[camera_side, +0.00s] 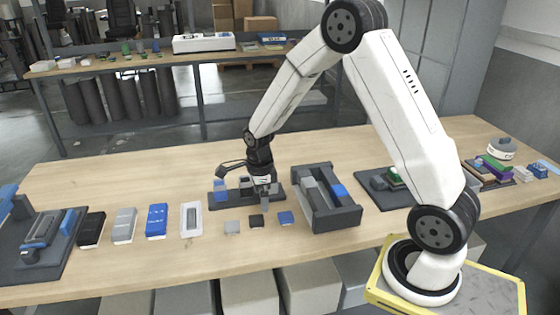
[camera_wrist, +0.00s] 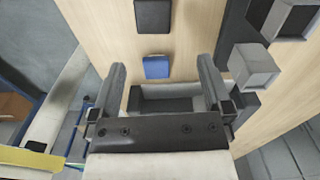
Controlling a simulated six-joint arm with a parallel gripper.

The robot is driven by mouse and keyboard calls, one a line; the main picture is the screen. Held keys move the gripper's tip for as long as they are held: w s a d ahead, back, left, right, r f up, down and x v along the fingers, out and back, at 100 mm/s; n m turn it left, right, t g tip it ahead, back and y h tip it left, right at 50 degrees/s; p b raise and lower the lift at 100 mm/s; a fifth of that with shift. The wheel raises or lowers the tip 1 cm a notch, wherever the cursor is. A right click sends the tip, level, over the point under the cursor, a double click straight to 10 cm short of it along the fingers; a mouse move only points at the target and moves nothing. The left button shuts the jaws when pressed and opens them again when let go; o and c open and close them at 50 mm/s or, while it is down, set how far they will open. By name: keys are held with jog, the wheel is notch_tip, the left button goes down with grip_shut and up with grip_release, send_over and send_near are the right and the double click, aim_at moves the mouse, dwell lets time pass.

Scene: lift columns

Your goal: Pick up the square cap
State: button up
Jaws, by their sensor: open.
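Three small flat squares lie in a row on the wooden table in the side view: a grey one (camera_side: 232,227), a black one (camera_side: 256,221) and a blue one (camera_side: 286,217). I cannot tell which the task calls the square cap. My gripper (camera_side: 264,203) points down just behind the row, near the black square. In the wrist view my gripper (camera_wrist: 163,66) is open with nothing held. The blue square (camera_wrist: 157,67) shows between its fingers, and the black square (camera_wrist: 153,15) shows above, its top cut off by the frame.
A dark tray (camera_side: 278,203) with blocks stands behind the row; its grey block (camera_wrist: 251,66) is right of the fingers in the wrist view. A dark divided bin (camera_side: 336,222) stands just right. Flat parts, including a white frame (camera_side: 191,219), lie left. The front table strip is clear.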

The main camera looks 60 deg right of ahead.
aim_at(256, 219)
jog(key=shift+w+a+m, duration=0.2)
jog(key=shift+a+m, duration=0.15)
jog(key=shift+a, duration=0.15)
jog(key=shift+w+a+m, duration=0.2)
jog(key=shift+a+m, duration=0.15)
jog(key=shift+a, duration=0.15)
jog(key=shift+f, duration=0.1)
jog(key=shift+f, duration=0.1)
jog(key=shift+f, duration=1.2)
jog(key=shift+d+f, duration=0.15)
jog(key=shift+f, duration=2.4)
jog(key=c, duration=1.3)
